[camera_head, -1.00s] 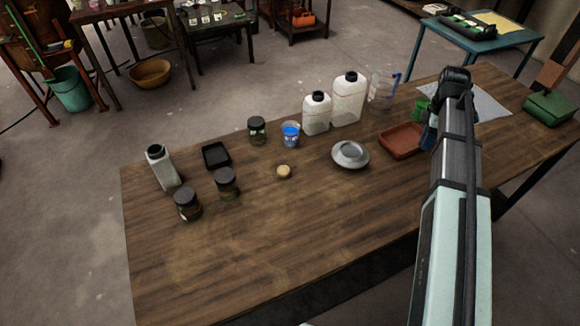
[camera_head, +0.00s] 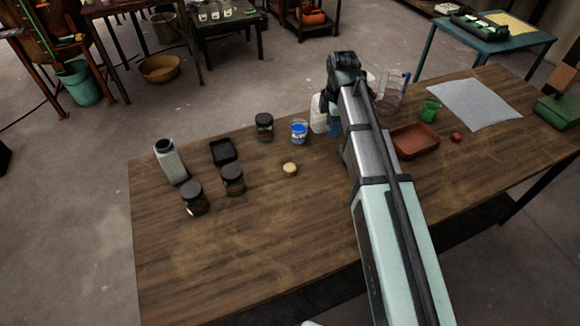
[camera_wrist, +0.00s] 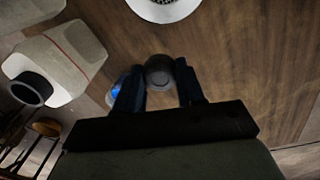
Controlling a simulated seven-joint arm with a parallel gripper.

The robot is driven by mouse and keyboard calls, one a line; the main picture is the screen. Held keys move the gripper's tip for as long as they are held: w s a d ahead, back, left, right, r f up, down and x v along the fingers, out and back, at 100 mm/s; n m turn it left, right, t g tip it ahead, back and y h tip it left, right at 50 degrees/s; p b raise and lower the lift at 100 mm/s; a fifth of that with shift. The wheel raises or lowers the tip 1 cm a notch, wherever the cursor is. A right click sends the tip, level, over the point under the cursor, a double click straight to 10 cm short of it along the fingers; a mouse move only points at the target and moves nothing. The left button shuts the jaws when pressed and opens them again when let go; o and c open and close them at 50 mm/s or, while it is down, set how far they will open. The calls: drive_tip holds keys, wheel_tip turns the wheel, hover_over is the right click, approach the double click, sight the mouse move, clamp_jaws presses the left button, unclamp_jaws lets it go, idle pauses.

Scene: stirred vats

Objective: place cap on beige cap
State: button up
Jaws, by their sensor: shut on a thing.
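The beige cap (camera_head: 290,169) lies flat on the wooden table, left of my arm and apart from it. My gripper (camera_wrist: 160,70) is shut on a small dark grey round cap (camera_wrist: 158,75), seen between its two dark blue fingers in the wrist view. In the head view my arm largely hides the gripper and the held cap; a bit of blue finger (camera_head: 335,127) shows beside the white jugs, right of the beige cap. The beige cap cannot be made out in the wrist view.
A blue-filled cup (camera_head: 299,131) and a dark jar (camera_head: 264,126) stand behind the beige cap. A reddish tray (camera_head: 415,141) is to the right. The table's front left (camera_head: 220,255) is clear.

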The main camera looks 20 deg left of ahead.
sight(290, 167)
drive_tip(key=s+a+r+n, duration=0.1)
drive_tip(key=s+a+n, duration=0.3)
drive_tip(key=s+a, duration=0.6)
drive_tip(key=shift+d+f+n, duration=0.1)
drive_tip(key=shift+f+n, duration=1.95)
drive_tip(key=shift+f, duration=0.45)
drive_tip(key=shift+d+f+n, duration=0.1)
drive_tip(key=shift+f+n, duration=1.95)
drive_tip(key=shift+f, duration=0.45)
drive_tip(key=shift+f, duration=0.15)
drive_tip(key=o, duration=1)
wheel_tip(290, 167, up, 12)
drive_tip(key=shift+r, duration=0.2)
